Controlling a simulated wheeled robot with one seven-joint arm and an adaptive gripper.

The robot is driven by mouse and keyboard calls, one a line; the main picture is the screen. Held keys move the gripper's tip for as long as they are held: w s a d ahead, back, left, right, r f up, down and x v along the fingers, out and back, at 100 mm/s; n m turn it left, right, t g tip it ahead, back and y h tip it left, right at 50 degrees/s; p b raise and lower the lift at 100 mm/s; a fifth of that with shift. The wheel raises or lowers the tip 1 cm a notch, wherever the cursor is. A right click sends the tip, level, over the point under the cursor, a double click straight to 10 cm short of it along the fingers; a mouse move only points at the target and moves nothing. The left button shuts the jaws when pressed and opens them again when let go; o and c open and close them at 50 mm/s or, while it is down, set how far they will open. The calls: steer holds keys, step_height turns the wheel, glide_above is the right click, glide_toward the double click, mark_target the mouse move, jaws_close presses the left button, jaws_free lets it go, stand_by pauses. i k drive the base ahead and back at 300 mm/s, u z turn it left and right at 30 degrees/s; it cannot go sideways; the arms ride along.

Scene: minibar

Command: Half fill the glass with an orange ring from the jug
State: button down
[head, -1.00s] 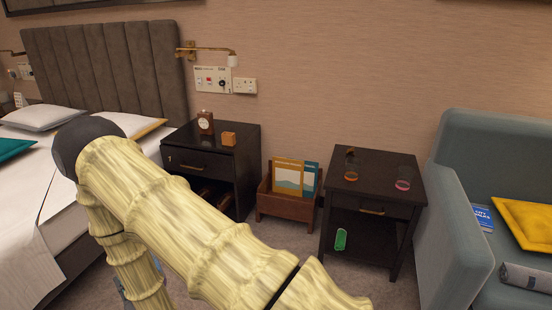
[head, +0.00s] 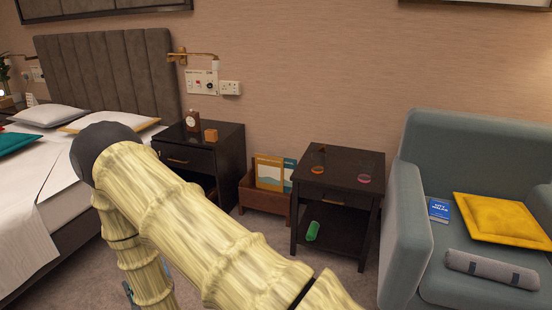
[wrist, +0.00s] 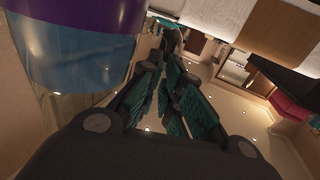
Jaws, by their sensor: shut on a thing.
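The glass with an orange ring (head: 317,170) stands on the small dark side table (head: 343,159), near its front left. A glass with a pink ring (head: 364,178) stands to its right. The clear glass walls hardly show. In the wrist view, a large see-through vessel with a purple band and blue contents, apparently the jug (wrist: 75,62), fills the upper left, close beside my fingers. My gripper (wrist: 172,48) is shut, apparently on the jug's handle; the grip itself is unclear. In the head view my arm hides the jug and most of my gripper, far from the side table.
A bed (head: 40,185) is at left. A dark nightstand (head: 228,150) bears a brown bottle-like item (head: 193,120) and a small orange box (head: 211,135). A wooden rack (head: 262,200) stands left of the side table, a teal armchair (head: 400,235) right. A green item (head: 313,231) lies on the lower shelf.

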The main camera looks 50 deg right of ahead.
mark_target(318, 163)
steer(key=k, duration=0.55)
steer(key=z, duration=1.6)
